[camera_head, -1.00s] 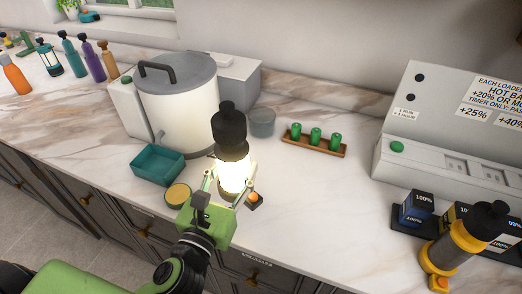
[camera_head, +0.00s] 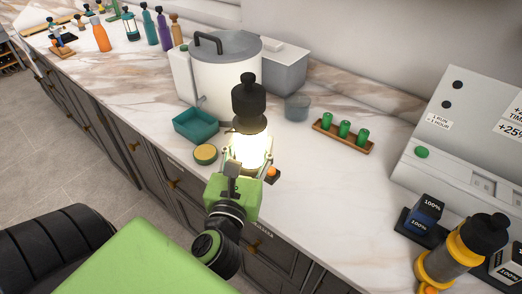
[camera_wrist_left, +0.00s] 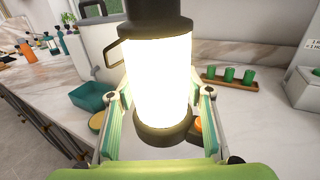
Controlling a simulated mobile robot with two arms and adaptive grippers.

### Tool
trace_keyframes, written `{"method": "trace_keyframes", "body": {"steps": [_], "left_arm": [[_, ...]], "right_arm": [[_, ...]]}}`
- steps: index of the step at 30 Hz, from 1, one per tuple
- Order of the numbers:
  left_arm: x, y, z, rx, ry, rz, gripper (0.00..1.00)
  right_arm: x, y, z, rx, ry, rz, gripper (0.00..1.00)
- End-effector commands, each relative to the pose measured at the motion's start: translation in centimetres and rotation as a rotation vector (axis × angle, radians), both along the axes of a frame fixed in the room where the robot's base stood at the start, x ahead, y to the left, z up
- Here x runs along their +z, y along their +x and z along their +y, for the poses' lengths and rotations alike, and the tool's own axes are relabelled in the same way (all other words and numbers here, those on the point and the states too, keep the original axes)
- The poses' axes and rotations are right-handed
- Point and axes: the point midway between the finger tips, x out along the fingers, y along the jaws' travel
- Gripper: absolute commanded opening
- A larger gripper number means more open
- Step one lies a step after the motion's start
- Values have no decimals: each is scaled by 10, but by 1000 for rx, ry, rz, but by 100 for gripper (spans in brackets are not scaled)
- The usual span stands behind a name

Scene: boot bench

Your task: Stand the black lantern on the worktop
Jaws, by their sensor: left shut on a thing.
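The black lantern (camera_head: 249,97) has a black cap and base and a brightly glowing middle. My left gripper (camera_head: 248,165) is shut on the lantern, with a finger on either side of it. In the left wrist view the lantern (camera_wrist_left: 160,80) is upright or nearly so, between the fingers (camera_wrist_left: 160,125). The marble worktop (camera_head: 300,195) lies behind and below it. I cannot tell whether the lantern's base touches the worktop. My right gripper is not in view.
A white pot (camera_head: 225,80), a teal tray (camera_head: 196,125) and a round yellow-topped tin (camera_head: 205,154) stand left of the lantern. A glass (camera_head: 297,108) and a wooden rack with green cylinders (camera_head: 343,135) are behind right. A yellow-black lantern (camera_head: 465,250) stands far right. Bare worktop lies between.

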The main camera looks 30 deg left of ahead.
Motion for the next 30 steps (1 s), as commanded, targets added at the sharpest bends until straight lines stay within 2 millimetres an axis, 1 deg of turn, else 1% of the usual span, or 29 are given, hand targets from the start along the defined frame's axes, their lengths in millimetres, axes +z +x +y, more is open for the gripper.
{"method": "trace_keyframes", "body": {"steps": [1,11,12,15,19,26,27,30], "left_arm": [[-7,8,3,-2,4,-13,8],[-25,46,20,-3,5,-13,8],[-31,52,23,0,7,-1,8],[-48,66,29,0,7,-1,8],[-63,78,34,-2,6,-4,8],[-76,88,38,-2,5,-6,8],[-80,91,40,-2,6,-4,8],[-96,90,39,-2,4,-2,8]], "right_arm": [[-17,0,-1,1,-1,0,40],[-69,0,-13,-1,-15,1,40],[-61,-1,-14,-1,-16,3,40],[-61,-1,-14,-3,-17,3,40],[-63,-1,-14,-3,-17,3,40],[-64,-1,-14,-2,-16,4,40],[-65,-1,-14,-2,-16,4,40],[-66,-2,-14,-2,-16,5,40]]}}
